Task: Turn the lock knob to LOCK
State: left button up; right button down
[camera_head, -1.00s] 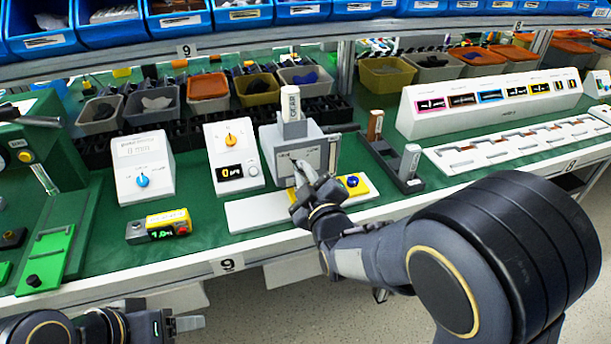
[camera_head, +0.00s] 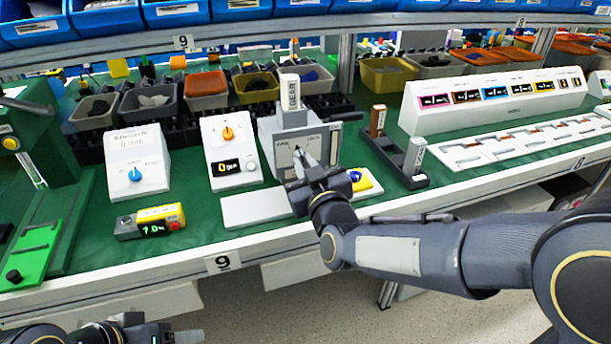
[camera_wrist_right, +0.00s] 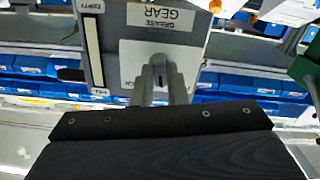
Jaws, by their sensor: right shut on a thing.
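A grey box (camera_head: 287,132) with an upright white cylinder marked GEAR (camera_head: 290,92) stands at the middle of the bench. It fills the upper middle of the wrist view (camera_wrist_right: 190,38), with an upside-down GREASE GEAR label. My right gripper (camera_head: 301,160) reaches its front plate, and its fingers (camera_wrist_right: 157,72) are shut on a small knob at the plate. The fingers hide most of the knob, so its pointing direction cannot be told. Small lettering beside it is too blurred to read. My left gripper (camera_head: 170,334) is partly visible at the bottom left, away from the bench.
A white slab (camera_head: 255,208) and a yellow pad with a blue button (camera_head: 359,180) lie near the gripper. Two dial boxes (camera_head: 137,165) (camera_head: 232,150) stand left. A dark rack (camera_head: 400,165) with two cylinders stands right. Bins line the back.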

jog(key=m+b, duration=0.4)
jog(key=m, duration=0.1)
jog(key=shift+f+m, duration=0.2)
jog(key=shift+m, duration=0.1)
jog(key=m+b, duration=0.2)
jog(key=m, duration=0.1)
jog(key=shift+r+m+b, duration=0.1)
jog(key=shift+m+b, duration=0.55)
jog(key=shift+m, duration=0.55)
jog(key=c, duration=1.4)
grip_release()
jog(key=shift+r, duration=0.1)
jog(key=shift+c, duration=0.2)
jog(key=p+v, duration=0.1)
jog(key=v, duration=0.6)
jog(key=shift+s, duration=0.4)
